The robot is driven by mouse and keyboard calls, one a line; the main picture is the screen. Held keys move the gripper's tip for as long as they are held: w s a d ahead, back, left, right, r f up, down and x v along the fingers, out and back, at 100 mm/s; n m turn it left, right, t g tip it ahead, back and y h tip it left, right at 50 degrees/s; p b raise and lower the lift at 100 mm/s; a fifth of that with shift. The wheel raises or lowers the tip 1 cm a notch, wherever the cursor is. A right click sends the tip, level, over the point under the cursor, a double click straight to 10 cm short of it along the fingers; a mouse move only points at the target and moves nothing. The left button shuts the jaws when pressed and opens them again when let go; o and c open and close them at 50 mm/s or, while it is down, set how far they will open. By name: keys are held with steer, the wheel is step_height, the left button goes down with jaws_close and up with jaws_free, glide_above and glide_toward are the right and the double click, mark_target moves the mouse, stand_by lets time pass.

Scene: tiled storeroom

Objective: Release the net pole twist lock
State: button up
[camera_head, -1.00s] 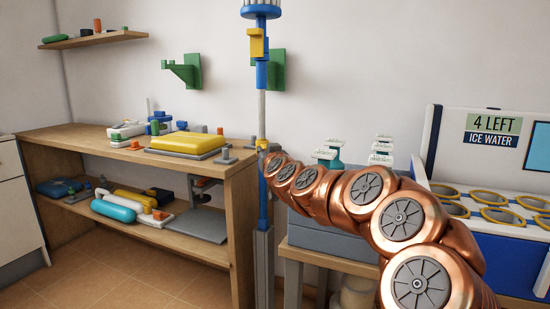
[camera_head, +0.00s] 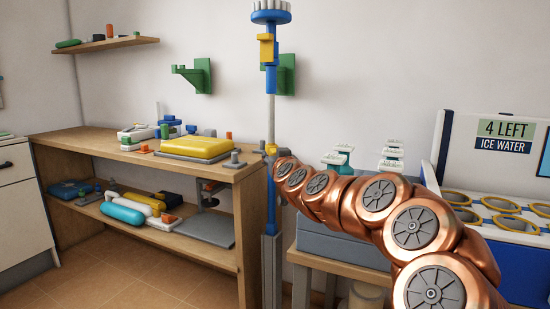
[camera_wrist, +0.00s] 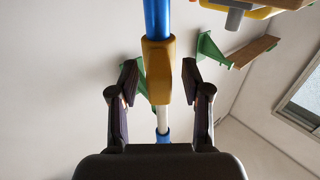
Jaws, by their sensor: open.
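The net pole (camera_head: 271,120) stands upright in front of the wall, with blue and pale sections and a white-toothed blue top. A yellow clamp piece (camera_head: 266,48) sits high on it. A small yellow collar (camera_head: 271,149) sits lower, at the far end of my copper arm. In the wrist view a yellow lock collar (camera_wrist: 158,70) sits on the blue pole (camera_wrist: 158,18), with a pale section beyond. My gripper (camera_wrist: 160,77) is open, with one dark finger on each side of the collar and gaps between.
A wooden workbench (camera_head: 120,138) with a yellow case (camera_head: 195,147) stands left of the pole. Green brackets (camera_head: 192,76) are on the wall. A grey crate (camera_head: 312,236) and an ice water cooler (camera_head: 500,250) stand at the right.

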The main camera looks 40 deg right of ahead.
steer(key=v, duration=0.7)
steer(key=shift+s, duration=0.25)
steer(key=shift+a, duration=0.1)
